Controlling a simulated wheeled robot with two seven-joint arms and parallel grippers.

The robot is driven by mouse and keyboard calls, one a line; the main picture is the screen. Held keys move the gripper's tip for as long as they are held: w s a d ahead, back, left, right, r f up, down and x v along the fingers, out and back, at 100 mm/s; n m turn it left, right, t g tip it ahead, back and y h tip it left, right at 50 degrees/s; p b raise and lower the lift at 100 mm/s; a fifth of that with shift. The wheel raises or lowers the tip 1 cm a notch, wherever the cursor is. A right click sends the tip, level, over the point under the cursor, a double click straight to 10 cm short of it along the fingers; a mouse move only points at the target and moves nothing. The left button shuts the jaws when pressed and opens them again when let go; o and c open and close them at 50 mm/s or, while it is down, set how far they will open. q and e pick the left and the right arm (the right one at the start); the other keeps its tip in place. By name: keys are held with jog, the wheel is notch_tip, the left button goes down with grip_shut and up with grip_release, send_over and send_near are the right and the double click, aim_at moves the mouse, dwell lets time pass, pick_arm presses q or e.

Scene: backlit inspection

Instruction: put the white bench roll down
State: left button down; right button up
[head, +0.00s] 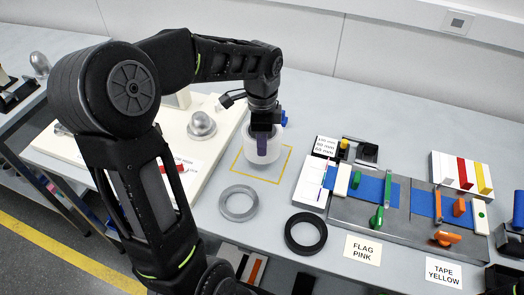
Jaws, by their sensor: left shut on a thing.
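The gripper and wrist hide part of the roll's top and middle. I cannot tell whether its bottom touches the bench. My right gripper is not in view.
A grey ring (239,203) and a black ring (305,233) lie in front of the square. A grey fixture with blue strips (371,189) and coloured handles stands to the right. Labels FLAG PINK (363,250) and TAPE YELLOW (443,272) lie near the front edge. A white board (217,150) is left.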

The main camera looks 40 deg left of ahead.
aim_at(262, 162)
pick_arm(q)
jog(key=shift+f, duration=1.8)
jog(key=shift+f, duration=0.2)
jog(key=c, duration=1.3)
grip_release()
jog(key=shift+c, duration=0.2)
jog(key=shift+r, duration=0.1)
notch_tip(262, 162, up, 12)
jog(key=shift+r, duration=0.1)
